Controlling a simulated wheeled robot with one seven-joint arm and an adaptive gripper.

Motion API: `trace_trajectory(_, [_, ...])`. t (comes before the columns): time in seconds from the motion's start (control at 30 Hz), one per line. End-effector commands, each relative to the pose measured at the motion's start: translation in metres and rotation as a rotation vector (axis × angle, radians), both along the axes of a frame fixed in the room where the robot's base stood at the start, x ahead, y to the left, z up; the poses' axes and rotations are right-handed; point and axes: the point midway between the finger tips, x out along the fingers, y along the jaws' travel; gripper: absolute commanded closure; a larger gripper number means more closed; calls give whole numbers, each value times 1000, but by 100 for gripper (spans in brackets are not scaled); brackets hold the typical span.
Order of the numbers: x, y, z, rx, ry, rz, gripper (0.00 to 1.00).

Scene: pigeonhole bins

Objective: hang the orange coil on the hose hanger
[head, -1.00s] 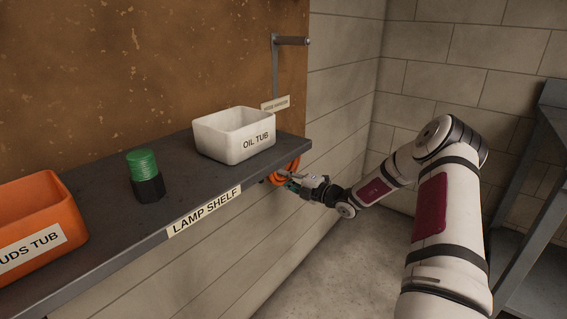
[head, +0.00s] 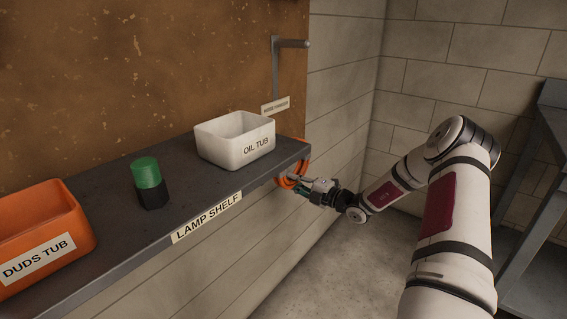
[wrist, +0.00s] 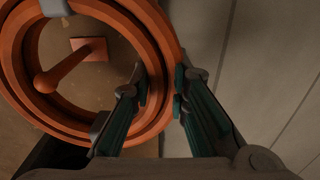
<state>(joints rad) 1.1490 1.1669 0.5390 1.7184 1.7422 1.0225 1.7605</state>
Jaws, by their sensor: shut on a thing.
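The orange coil (head: 284,184) is just below the shelf's right end, partly hidden by my gripper and the shelf edge. It fills the upper left of the wrist view (wrist: 22,95) as a thick ring with grey bands. My gripper (wrist: 160,88) is shut on the ring's right side, one finger inside the ring and one outside; it also shows in the head view (head: 297,181). The hose hanger (head: 275,68) is a grey bracket on the brown board, above and behind the shelf's right end, with its arm pointing right. Nothing hangs on it.
An orange peg (wrist: 66,63) shows through the coil's opening; whether they touch is unclear. The lamp shelf (head: 110,222) holds the white oil tub (head: 222,153), a green-capped dark jar (head: 148,178) and the orange duds tub (head: 75,225). A grey rack (head: 540,190) stands at right.

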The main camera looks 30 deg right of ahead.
Motion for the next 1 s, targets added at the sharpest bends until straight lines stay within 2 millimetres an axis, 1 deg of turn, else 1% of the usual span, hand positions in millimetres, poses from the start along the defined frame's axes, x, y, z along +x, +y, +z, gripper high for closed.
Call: trace_trajectory(1.0, [-51,-19,2,1,-2,0,100])
